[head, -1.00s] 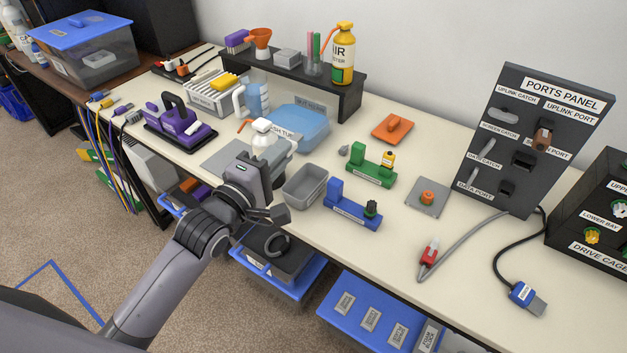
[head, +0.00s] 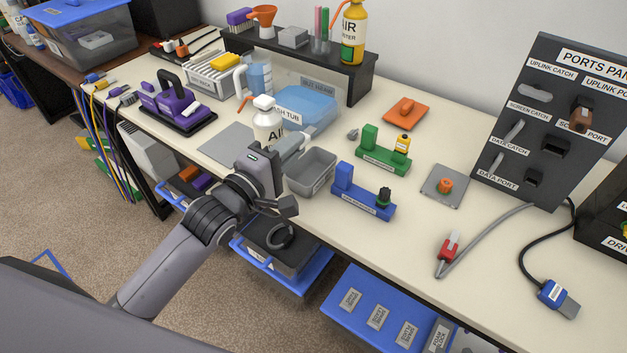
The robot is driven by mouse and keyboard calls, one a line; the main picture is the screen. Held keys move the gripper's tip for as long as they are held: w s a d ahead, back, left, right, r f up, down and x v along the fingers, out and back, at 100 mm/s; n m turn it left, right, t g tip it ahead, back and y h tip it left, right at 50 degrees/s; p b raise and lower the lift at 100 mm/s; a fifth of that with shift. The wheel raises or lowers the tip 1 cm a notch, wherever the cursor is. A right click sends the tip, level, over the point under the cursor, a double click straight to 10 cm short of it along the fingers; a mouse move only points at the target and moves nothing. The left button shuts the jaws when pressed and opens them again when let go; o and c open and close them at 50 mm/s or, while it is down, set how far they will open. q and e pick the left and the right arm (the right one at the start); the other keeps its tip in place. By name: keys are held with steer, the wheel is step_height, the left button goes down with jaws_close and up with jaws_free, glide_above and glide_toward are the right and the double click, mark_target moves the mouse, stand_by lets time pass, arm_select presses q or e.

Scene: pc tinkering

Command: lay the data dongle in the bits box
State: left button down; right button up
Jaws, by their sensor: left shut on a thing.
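My left gripper (head: 291,178) is beside the near left side of a small open grey bin (head: 322,178), above the bench's front edge. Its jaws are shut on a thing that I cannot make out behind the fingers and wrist. The grey bin may be the bits box; no label on it is readable. Its floor is partly visible and I see nothing lying in it. I cannot pick out the data dongle for certain. My right gripper is out of view.
A white air bottle (head: 266,120) stands just behind my left gripper. A blue stand (head: 363,200) and green stand (head: 381,161) are right of the bin. A red-tipped cable (head: 449,246) and blue plug (head: 555,294) lie farther right.

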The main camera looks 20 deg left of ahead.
arm_select(q)
steer(key=shift+f+b, duration=0.3)
steer(key=shift+f, duration=0.25)
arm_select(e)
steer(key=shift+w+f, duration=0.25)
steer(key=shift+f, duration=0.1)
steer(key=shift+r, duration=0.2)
arm_select(q)
steer(key=c, duration=1.1)
jaws_free()
steer(key=shift+o, duration=0.2)
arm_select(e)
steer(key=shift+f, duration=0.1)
arm_select(q)
steer(key=shift+s+a, duration=0.1)
steer(key=shift+s, duration=0.1)
steer(key=v, duration=0.6)
steer(key=shift+s, duration=0.4)
steer(key=shift+a, duration=0.1)
